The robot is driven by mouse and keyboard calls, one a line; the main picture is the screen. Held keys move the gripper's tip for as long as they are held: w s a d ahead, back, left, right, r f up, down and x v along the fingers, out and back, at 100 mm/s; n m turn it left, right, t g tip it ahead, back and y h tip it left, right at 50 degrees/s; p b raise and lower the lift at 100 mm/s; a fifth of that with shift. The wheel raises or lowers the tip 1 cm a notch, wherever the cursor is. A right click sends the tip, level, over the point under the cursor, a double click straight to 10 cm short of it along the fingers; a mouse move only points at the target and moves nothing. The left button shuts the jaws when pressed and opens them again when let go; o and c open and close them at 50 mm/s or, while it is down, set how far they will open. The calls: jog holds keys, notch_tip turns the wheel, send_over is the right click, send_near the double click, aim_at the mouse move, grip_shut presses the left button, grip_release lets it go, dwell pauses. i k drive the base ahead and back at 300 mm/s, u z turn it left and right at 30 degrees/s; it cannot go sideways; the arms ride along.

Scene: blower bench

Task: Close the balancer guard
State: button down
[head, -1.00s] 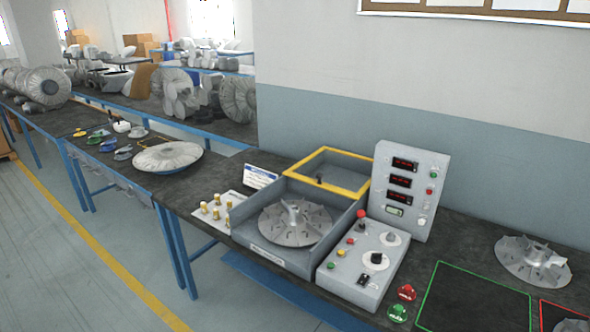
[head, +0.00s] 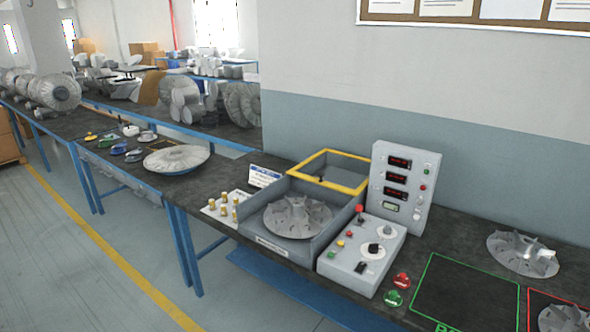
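The balancer is a grey open-topped box (head: 262,238) on the bench. A finned metal impeller (head: 297,216) lies inside it. The balancer guard is a yellow-rimmed frame (head: 325,155) at the back of the box, raised clear of the impeller, so the box is uncovered. A small dark knob or handle (head: 320,178) shows near the guard's front edge. My gripper is not in view.
A control box (head: 362,254) with buttons and an upright display panel (head: 403,184) stand right of the balancer. Brass pieces (head: 223,208) stand at its left. Another impeller (head: 522,253) lies at right beside a green-outlined area (head: 465,292).

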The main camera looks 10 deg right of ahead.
aim_at(293, 172)
jog(key=u, duration=0.35)
jog(key=i, duration=1.6)
jog(key=u, duration=0.35)
